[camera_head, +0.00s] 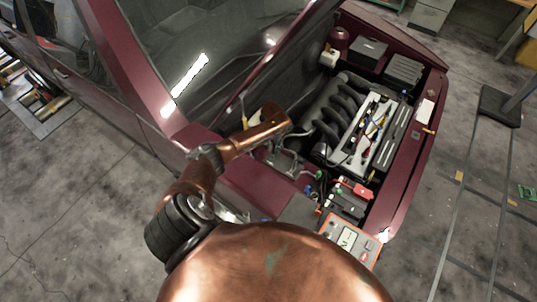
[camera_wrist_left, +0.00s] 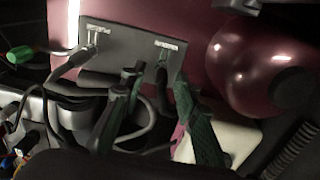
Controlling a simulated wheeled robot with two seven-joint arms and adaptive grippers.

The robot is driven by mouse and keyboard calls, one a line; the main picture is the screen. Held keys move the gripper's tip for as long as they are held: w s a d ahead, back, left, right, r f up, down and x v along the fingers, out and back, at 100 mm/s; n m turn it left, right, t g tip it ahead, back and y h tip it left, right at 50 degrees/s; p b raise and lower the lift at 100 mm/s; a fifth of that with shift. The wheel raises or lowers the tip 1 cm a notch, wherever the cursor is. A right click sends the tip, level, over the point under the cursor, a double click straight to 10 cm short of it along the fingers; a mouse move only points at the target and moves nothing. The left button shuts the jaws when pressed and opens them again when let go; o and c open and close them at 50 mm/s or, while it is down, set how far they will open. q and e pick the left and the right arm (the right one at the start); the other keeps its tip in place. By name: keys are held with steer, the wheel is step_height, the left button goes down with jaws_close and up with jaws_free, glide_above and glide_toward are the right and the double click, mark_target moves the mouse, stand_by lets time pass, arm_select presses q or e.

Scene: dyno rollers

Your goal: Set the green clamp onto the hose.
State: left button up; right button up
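In the left wrist view a bright green piece (camera_wrist_left: 20,54) lies at the left edge. It may be the green clamp; its shape is too small to tell. Small green pieces also show in the head view (camera_head: 308,189). My left gripper (camera_wrist_left: 148,68) reaches into the engine bay, its two dark greenish fingers apart, with no held object visible between the tips. Grey hoses (camera_wrist_left: 65,66) run from a dark plate behind the fingers. A ribbed hose (camera_wrist_left: 294,150) shows at lower right. I cannot tell which is the task's hose. In the head view my forearm covers most of this gripper.
The maroon car (camera_head: 240,185) has its hood raised, and the engine (camera_head: 345,110) lies right of my arm. A red round part (camera_wrist_left: 265,65) is close to the right finger. A boxed device with a screen (camera_head: 347,238) sits at the bay's front corner. Open floor (camera_head: 90,210) lies left.

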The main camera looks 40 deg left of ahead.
mark_target(271, 159)
arm_select(q)
steer(key=f, duration=0.5)
steer(key=f+b, duration=0.1)
steer(key=f, duration=0.2)
steer(key=shift+s+a, duration=0.25)
steer(key=shift+s, duration=0.15)
steer(key=shift+c, duration=0.3)
jaws_close()
